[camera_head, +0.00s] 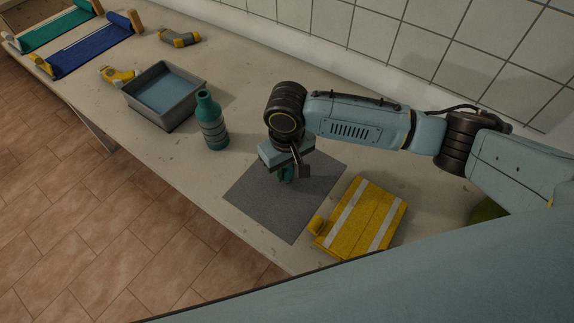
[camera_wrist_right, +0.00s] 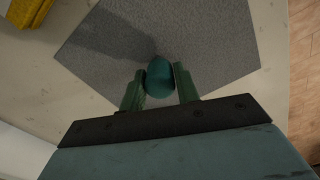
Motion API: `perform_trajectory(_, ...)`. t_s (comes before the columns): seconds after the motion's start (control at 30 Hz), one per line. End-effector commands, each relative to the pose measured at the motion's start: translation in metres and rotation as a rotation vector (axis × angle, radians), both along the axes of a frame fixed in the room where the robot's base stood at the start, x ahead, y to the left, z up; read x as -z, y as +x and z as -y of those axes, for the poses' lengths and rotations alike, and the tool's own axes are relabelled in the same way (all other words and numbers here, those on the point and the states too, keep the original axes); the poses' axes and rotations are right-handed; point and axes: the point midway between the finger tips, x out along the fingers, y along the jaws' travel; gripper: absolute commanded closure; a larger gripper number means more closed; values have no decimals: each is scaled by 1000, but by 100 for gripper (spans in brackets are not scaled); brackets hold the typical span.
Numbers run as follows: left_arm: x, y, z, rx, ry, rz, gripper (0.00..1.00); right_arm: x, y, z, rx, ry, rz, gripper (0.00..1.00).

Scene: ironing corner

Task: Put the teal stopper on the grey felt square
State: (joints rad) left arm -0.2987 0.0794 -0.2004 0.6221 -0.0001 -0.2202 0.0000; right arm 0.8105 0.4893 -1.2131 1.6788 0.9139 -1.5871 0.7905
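The grey felt square (camera_head: 262,207) lies flat on the table; it also fills much of the right wrist view (camera_wrist_right: 220,40). My right gripper (camera_head: 287,173) points down over the felt's middle. In the right wrist view, the teal stopper (camera_wrist_right: 159,76) sits between the green fingertips (camera_wrist_right: 160,84), which appear to touch it on both sides. I cannot tell whether the stopper touches the felt. In the head view the gripper mostly hides it. My left gripper is not in view.
A teal bottle (camera_head: 211,122) stands left of the felt, beside a grey tray (camera_head: 163,115). A folded yellow cloth with pale stripes (camera_head: 362,218) lies close to the felt's right side. Yellow-and-grey items (camera_head: 178,38) and blue and green rolls (camera_head: 92,52) lie farther left. A tiled wall bounds the back.

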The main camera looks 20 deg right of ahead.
Motion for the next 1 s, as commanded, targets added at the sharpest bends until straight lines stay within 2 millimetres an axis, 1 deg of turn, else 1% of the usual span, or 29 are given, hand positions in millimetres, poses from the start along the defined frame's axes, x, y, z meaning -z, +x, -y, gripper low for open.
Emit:
perform_trajectory(0.03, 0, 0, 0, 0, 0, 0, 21, 0, 0, 0, 0, 0, 0, 62)
perform_trajectory(0.1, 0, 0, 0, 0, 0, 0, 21, 0, 0, 0, 0, 0, 0, 52)
perform_trajectory(0.13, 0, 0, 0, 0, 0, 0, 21, 0, 0, 0, 0, 0, 0, 50)
perform_trajectory(0.37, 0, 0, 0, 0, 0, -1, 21, -1, 0, 0, 0, 0, 0, 50)
perform_trajectory(0.47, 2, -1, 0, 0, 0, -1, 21, -4, 1, 0, -1, 1, 2, 50)
perform_trajectory(0.57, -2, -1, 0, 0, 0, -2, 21, -16, 1, 0, 0, 1, 2, 50)
perform_trajectory(0.67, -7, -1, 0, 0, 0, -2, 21, -36, 1, 0, -1, 2, 3, 50)
perform_trajectory(0.8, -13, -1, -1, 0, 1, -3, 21, -68, 1, 0, 0, 3, 3, 50)
perform_trajectory(1.0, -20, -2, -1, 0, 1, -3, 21, -105, 0, 0, -1, 1, 2, 50)
